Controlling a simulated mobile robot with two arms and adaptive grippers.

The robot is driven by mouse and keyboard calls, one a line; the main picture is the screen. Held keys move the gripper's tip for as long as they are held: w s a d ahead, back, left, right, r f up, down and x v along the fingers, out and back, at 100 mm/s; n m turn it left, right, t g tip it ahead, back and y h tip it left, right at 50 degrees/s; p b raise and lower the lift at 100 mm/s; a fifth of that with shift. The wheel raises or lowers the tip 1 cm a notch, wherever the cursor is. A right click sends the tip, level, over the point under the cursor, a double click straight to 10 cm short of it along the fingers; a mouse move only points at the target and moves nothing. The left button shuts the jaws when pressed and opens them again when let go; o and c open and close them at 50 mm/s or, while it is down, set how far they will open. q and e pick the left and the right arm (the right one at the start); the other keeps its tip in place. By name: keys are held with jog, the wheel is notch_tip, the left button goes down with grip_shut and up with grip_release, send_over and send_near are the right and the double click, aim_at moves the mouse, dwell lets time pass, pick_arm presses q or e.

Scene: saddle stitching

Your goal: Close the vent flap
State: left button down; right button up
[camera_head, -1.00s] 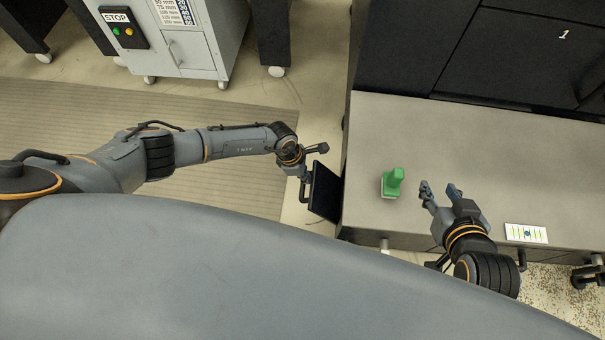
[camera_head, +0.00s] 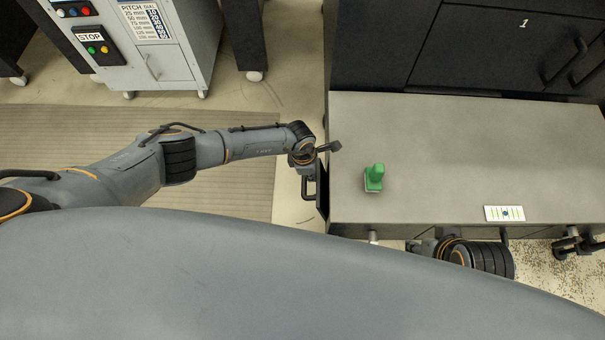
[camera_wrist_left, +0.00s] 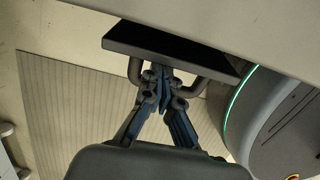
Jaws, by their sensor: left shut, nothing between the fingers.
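The vent flap (camera_head: 322,192) is a dark panel with a black bar handle (camera_head: 309,188) on the left side of the grey bench. From above it shows as a narrow dark strip close to the bench side. In the left wrist view the flap (camera_wrist_left: 170,48) and its handle (camera_wrist_left: 135,72) show at the top. My left gripper (camera_wrist_left: 162,90) is shut with nothing between its fingers. Its fingertips are at the handle, between its two legs; I cannot tell whether they touch it. My right gripper (camera_head: 422,246) is mostly hidden below the bench's front edge.
A green stapler-like object (camera_head: 375,178) and a white marked card (camera_head: 504,213) lie on the bench top (camera_head: 450,150). Dark cabinet doors (camera_head: 500,50) stand behind. A grey wheeled cabinet with a STOP panel (camera_head: 95,45) is at upper left. The striped mat (camera_head: 90,130) is otherwise clear.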

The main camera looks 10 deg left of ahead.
pick_arm(q)
jog(key=shift+w+d+r, duration=0.15)
jog(key=shift+d, duration=0.55)
jog(key=shift+w+d+r, duration=0.15)
jog(key=shift+d, duration=0.5)
jog(key=shift+r, duration=0.1)
